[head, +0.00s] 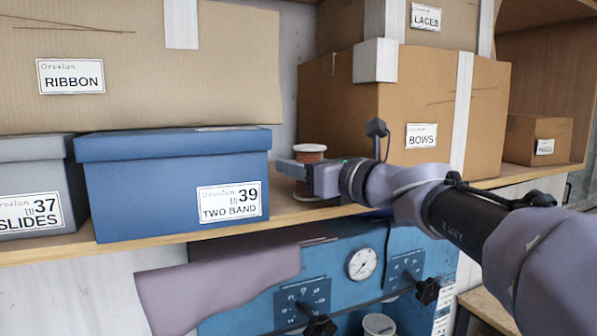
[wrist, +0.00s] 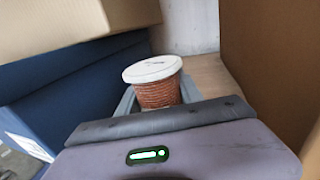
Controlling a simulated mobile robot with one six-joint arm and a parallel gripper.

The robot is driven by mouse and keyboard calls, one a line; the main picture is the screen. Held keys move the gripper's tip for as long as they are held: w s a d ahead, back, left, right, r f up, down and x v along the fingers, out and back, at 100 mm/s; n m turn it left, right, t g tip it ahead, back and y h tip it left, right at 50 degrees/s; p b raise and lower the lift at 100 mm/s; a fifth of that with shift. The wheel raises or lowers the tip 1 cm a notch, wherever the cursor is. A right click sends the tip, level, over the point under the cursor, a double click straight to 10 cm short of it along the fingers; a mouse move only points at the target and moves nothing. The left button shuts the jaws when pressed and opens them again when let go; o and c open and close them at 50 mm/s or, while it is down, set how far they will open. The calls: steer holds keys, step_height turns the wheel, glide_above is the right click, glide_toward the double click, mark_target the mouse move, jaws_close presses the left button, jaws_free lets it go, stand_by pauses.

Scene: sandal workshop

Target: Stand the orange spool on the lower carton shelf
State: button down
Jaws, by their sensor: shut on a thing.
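The orange spool (head: 311,156) has a pale top disc and brownish-orange winding, and it is upright. It also shows in the wrist view (wrist: 158,93), where it leans slightly in the picture. My gripper (head: 300,170) is shut on it, with a grey finger on each side in the wrist view (wrist: 156,101). The spool is over the lower carton shelf (head: 284,208), in the gap between the blue box and the BOWS carton. The fingers hide part of it, and I cannot tell whether its base touches the shelf.
The blue TWO BAND box (head: 150,195) stands close on the left, with the RIBBON carton (head: 180,90) above it. The BOWS carton (head: 335,110) stands on the right. A blue machine with a gauge (head: 363,264) and a mauve sheet (head: 215,287) are below the shelf.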

steer(key=c, duration=0.8)
jaws_free()
steer(key=shift+f, duration=0.1)
steer(key=shift+o, duration=0.2)
steer(key=shift+r, duration=0.2)
steer(key=b+v, duration=0.2)
steer(key=v, duration=1)
